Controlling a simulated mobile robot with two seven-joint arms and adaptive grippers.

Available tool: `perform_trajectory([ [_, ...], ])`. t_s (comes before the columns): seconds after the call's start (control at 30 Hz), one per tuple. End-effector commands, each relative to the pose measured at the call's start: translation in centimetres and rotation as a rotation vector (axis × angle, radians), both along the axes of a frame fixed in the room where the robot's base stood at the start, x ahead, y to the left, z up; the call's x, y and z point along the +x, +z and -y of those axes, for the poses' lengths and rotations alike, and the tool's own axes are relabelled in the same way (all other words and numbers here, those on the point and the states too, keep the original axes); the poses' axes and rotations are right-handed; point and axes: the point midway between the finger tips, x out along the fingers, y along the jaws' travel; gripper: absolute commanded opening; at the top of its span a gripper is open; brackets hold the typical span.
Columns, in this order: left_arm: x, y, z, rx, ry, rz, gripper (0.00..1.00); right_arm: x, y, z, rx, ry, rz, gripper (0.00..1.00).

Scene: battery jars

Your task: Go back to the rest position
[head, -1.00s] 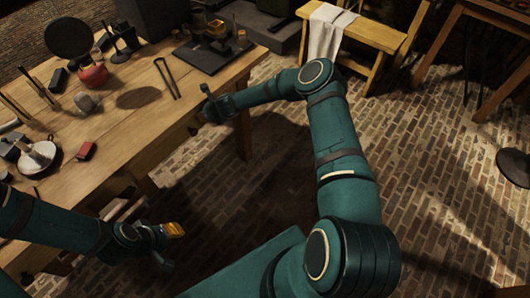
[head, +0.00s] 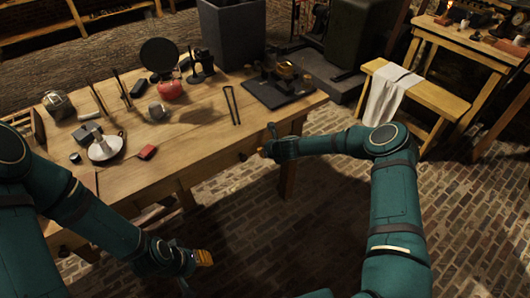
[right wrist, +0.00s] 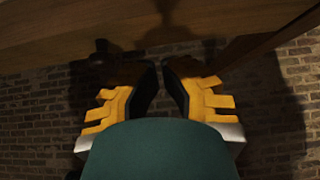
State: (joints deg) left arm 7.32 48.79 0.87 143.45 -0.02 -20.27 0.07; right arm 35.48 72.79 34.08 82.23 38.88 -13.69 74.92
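My left gripper (head: 195,271) hangs in front of the table, low at the bottom centre-left of the head view. Its yellow finger and dark finger stand apart, with nothing between them. My right gripper (head: 268,140) is close to the table's front edge near its right corner, beyond the tabletop. Its fingers also look apart and empty. The right wrist view shows its two yellow-and-black fingers (right wrist: 160,85) with a narrow gap, brick floor below and a wooden edge above.
The wooden table (head: 200,140) holds a red jar (head: 170,90), a white dish (head: 105,148), a small red block (head: 147,152), dark tongs (head: 231,105) and a black tray (head: 280,92). A bench (head: 440,98) with a white cloth (head: 388,95) stands at right. The brick floor at right is clear.

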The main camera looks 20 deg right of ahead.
Motion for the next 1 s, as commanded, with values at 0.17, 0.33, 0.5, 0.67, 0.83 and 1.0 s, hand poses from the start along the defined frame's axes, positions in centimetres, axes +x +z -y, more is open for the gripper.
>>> perform_trajectory([
  [0.17,-0.1,1.0,0.0,-0.001,0.000,-0.001,0.39,-2.7,3.2,1.1,0.001,-0.002,0.002,0.00],
  [0.33,-0.2,1.5,0.1,-0.001,-0.002,-0.004,0.39,-4.8,5.1,1.8,0.001,-0.001,0.002,0.00],
  [0.5,-0.2,1.7,0.0,-0.002,-0.001,-0.006,0.39,-6.0,6.2,2.2,0.001,0.000,0.002,0.00],
  [0.67,-0.3,1.7,0.1,-0.002,-0.001,-0.006,0.39,-6.3,6.5,2.3,0.000,0.001,0.002,0.00],
  [0.83,-0.3,1.7,0.0,-0.002,-0.002,-0.007,0.39,-6.8,6.4,1.5,-0.028,0.044,0.005,0.00],
  [1.0,-0.3,1.7,0.1,-0.002,-0.002,-0.007,0.39,-11.1,5.0,-4.0,-0.266,0.406,0.043,0.00],
])
